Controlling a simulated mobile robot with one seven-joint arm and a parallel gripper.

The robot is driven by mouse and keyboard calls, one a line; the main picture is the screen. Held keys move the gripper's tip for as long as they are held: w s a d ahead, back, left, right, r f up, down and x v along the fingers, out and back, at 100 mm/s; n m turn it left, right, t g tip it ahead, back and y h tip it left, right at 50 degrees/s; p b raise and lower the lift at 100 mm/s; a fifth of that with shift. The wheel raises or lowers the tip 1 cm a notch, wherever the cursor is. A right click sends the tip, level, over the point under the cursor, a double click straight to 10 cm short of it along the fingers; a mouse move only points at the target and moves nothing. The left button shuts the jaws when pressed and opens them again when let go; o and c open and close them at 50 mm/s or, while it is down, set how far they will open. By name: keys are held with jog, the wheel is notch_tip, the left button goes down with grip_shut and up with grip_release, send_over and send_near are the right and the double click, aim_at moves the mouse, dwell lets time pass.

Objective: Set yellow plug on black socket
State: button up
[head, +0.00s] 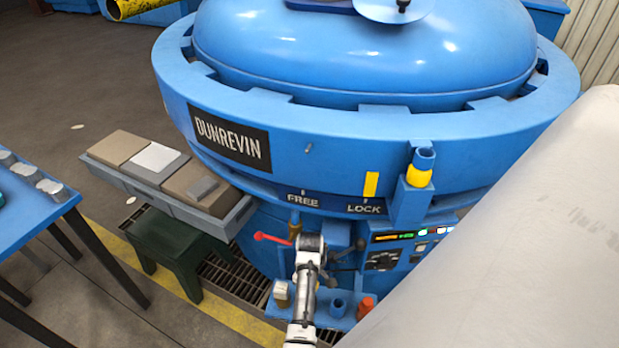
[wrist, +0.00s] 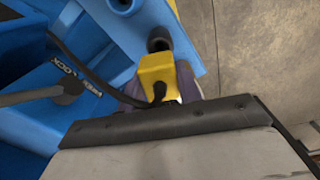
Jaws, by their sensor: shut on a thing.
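The yellow plug (wrist: 157,72) is between the fingers of my gripper (wrist: 160,85) in the wrist view, with a black cable at its near end. My gripper is shut on it; the dark fingers show on both sides of the plug. A dark round socket (wrist: 158,42) lies just beyond the plug's far end, on a blue shelf (wrist: 180,22). I cannot tell whether plug and socket touch. In the head view my arm reaches to the front of the blue furnace (head: 400,125), and plug and socket cannot be made out there.
A red-handled lever (head: 272,238) and a control panel (head: 398,250) are close by. A tray of blocks (head: 215,215) is at left. A large pale surface covers the right.

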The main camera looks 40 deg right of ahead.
jog(key=shift+f+b, duration=2.55)
jog(key=shift+f, duration=0.3)
jog(key=shift+r+p, duration=0.1)
jog(key=shift+p, duration=0.45)
jog(key=shift+f+b, duration=0.4)
jog(key=shift+f, duration=0.25)
jog(key=o, duration=0.7)
notch_tip(320, 180, up, 6)
jog(key=p, duration=0.5)
jog(key=shift+f, duration=0.15)
jog(key=shift+r, duration=2.65)
